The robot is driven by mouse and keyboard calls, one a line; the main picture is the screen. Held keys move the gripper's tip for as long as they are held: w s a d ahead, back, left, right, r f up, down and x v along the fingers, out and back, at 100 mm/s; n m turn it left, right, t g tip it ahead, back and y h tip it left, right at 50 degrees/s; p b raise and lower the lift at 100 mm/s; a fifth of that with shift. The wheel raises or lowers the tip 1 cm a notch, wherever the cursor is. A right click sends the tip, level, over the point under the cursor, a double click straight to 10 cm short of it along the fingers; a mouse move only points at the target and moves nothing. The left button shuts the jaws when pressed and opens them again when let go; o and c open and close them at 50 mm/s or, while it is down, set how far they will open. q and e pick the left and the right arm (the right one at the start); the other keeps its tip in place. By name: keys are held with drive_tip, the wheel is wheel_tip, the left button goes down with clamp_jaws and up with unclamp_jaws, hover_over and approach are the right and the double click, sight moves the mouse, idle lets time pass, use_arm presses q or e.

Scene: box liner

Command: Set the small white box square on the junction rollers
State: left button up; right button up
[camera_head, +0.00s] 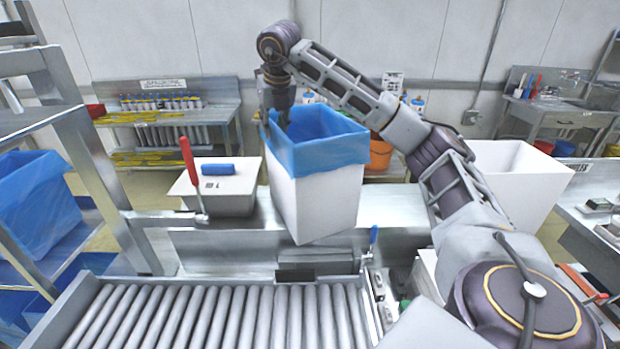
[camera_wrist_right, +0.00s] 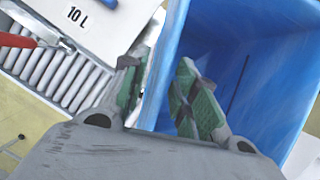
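A tapered white box (camera_head: 318,203) with a blue liner (camera_head: 318,150) folded over its rim is in the middle of the head view. It looks tilted, with its lower corner overlapping the front of the steel counter. My right gripper (camera_head: 280,113) is at its far left rim. In the right wrist view, the right gripper's fingers (camera_wrist_right: 160,92) straddle the box wall, one inside the blue liner (camera_wrist_right: 235,65) and one outside, and seem closed on it. The rollers (camera_head: 230,315) lie bare in front. The box's underside is hidden. My left gripper is out of view.
A low pale box (camera_head: 238,196) marked 10 L carries a blue roll (camera_head: 217,169); a red-handled tool (camera_head: 188,160) is beside it. A larger white bin (camera_head: 515,185) stands right. A blue-handled lever (camera_head: 372,240) rises by the rollers. A metal frame (camera_head: 90,150) stands left.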

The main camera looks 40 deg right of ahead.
sight(275, 137)
drive_tip(key=f, duration=0.2)
drive_tip(key=shift+w+d+f, duration=0.2)
drive_tip(key=shift+d+f, duration=0.05)
drive_tip(key=shift+f, duration=0.15)
drive_tip(key=shift+w+d+f, duration=0.1)
drive_tip(key=shift+w+f, duration=0.15)
drive_tip(key=shift+f, duration=0.4)
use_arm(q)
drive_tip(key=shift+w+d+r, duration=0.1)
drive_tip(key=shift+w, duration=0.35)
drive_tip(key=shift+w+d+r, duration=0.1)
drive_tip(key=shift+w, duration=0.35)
use_arm(e)
drive_tip(key=shift+w+f, duration=0.1)
drive_tip(key=shift+f, duration=0.3)
clamp_jaws()
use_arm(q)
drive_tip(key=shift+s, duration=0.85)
